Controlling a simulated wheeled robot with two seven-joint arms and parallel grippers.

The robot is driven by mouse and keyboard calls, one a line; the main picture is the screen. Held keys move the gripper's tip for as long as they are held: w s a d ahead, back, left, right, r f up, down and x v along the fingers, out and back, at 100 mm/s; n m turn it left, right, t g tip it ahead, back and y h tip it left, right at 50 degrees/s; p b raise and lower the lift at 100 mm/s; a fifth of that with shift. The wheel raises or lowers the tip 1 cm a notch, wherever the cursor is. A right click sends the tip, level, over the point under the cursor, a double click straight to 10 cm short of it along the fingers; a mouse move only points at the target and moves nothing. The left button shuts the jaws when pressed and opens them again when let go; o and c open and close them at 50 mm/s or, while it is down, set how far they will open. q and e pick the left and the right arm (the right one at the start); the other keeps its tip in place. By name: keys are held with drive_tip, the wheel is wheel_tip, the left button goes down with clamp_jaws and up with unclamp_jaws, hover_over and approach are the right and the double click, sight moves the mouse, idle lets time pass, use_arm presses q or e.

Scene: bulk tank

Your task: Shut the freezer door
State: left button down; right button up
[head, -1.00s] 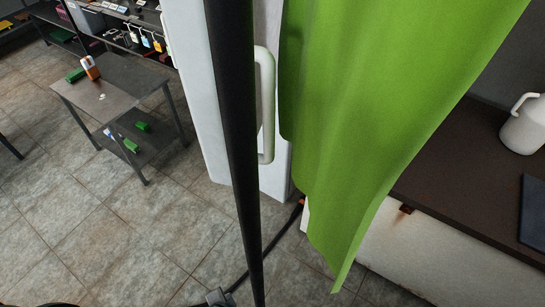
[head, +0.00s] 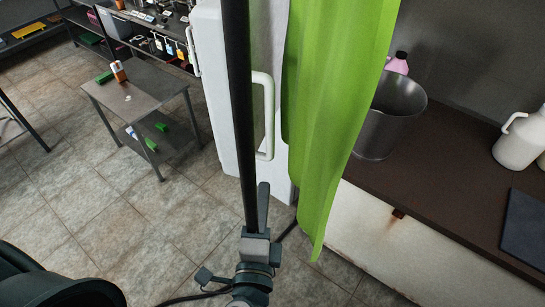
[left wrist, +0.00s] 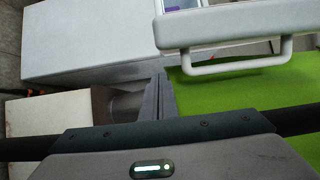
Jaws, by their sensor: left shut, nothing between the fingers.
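The white freezer (head: 215,90) stands upright in the middle of the head view, partly behind a dark pole and a green curtain. Its door carries a long white handle (head: 268,115). In the left wrist view the door (left wrist: 190,30) stands apart from a white cabinet body (left wrist: 90,45), with contents showing at its upper edge; how wide it is open I cannot tell. My left gripper (head: 263,190) is shut and empty, fingers pointing up, below the handle in the picture. Its fingertips show in the wrist view (left wrist: 160,82), apart from the handle. My right gripper is not in view.
The green curtain (head: 335,90) hangs right of the handle. A dark counter (head: 430,185) holds a metal bucket (head: 388,120) and a white jug (head: 520,138). A small metal table (head: 140,95) stands left, with open tiled floor (head: 120,210) before it.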

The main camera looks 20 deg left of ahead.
sight(264, 157)
use_arm(q)
drive_tip(key=shift+s+a+r, duration=0.15)
drive_tip(key=shift+r, duration=0.2)
drive_tip(key=shift+s+a+r, duration=0.1)
drive_tip(key=shift+r, duration=0.25)
drive_tip(key=shift+w, duration=0.2)
drive_tip(key=p+x, duration=0.5)
drive_tip(key=x, duration=0.4)
drive_tip(key=shift+w+a, duration=0.15)
drive_tip(key=shift+w, duration=0.2)
